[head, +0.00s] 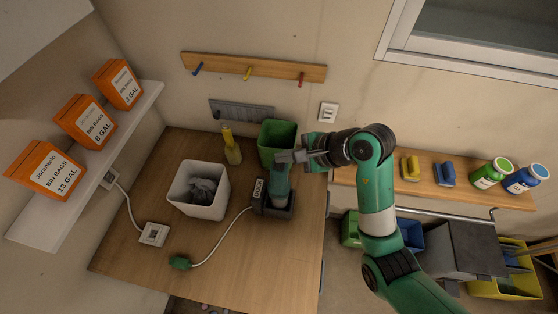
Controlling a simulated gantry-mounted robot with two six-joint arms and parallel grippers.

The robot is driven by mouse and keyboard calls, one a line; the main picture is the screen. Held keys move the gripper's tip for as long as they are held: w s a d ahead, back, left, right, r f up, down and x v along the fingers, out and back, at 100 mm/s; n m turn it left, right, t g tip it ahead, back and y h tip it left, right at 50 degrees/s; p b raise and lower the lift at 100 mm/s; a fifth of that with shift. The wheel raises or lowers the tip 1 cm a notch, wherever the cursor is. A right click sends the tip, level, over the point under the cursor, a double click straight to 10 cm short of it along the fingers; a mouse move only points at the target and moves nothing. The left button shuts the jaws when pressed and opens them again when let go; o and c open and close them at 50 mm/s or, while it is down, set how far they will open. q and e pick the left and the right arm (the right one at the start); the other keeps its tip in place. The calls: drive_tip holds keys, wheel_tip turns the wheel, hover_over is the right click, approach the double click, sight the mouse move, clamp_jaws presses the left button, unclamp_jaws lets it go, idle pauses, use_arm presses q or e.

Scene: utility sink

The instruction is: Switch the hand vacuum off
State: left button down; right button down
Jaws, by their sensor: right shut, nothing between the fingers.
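The hand vacuum (279,183), green and grey, stands in a dark dock (284,212) on the wooden counter, right of centre. My right gripper (284,157) comes in from the right, over the vacuum's upper end. It is shut with nothing between its fingers. The gripper hides part of the vacuum's top. I cannot tell whether the fingertips touch it, and no switch can be made out. My left gripper is not in view.
A white bin (184,205), a yellow bottle (231,150) and a green bin (266,139) stand close by. A cord runs from the dock to a green plug (180,263), lying apart from a white socket box (153,234). The front counter is mostly clear.

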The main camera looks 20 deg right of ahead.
sight(284, 165)
wheel_tip(284, 165, up, 4)
drive_tip(key=p, duration=0.4)
drive_tip(key=shift+r+p, duration=0.2)
drive_tip(key=shift+p, duration=0.15)
drive_tip(key=shift+r, duration=0.8)
drive_tip(key=shift+a, duration=0.1)
